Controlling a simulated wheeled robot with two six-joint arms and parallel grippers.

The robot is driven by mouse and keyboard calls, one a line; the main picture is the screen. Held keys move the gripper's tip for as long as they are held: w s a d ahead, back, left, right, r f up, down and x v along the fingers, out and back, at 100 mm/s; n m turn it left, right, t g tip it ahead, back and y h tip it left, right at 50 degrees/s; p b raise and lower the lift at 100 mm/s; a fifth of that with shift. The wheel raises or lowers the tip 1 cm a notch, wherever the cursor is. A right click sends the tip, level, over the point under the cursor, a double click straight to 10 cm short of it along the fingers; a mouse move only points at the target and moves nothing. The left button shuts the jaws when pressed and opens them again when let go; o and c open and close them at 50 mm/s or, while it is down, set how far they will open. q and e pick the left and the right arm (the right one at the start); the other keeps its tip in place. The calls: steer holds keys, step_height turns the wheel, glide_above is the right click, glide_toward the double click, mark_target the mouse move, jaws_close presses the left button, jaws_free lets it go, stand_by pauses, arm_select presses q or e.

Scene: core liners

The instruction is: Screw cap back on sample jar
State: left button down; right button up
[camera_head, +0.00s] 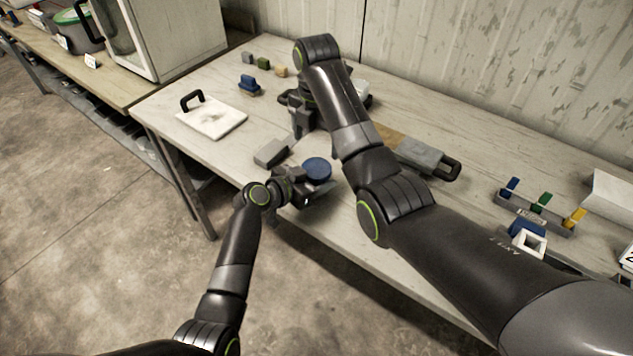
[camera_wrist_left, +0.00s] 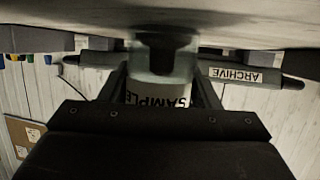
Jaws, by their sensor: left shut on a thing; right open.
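The blue round cap (camera_head: 317,168) shows from above in the head view, at the left gripper near the table's front edge. It appears to lie over the jar mouth; I cannot tell whether it is seated. My left gripper (camera_head: 312,187) is shut on the jar. In the left wrist view, the clear sample jar (camera_wrist_left: 150,66) with its "SAMPLE" label and dark contents sits between the fingers, its base at the table. Its mouth is hidden there. My right gripper (camera_head: 302,118) is open, fingers down, further back and left of the cap, apart from it.
A grey block (camera_head: 271,152) lies just left of the cap. A white board with a black handle (camera_head: 214,120) lies at the left. A grey tool with a black handle (camera_head: 422,154) lies beyond my right arm. A rack with coloured clips (camera_head: 535,212) stands at the right.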

mark_target(317, 168)
stand_by(0.3)
steer(key=shift+f, duration=4)
steer(key=c, duration=1)
steer(key=shift+m, duration=1.5)
steer(key=o, duration=1.1)
steer(key=shift+c, duration=0.2)
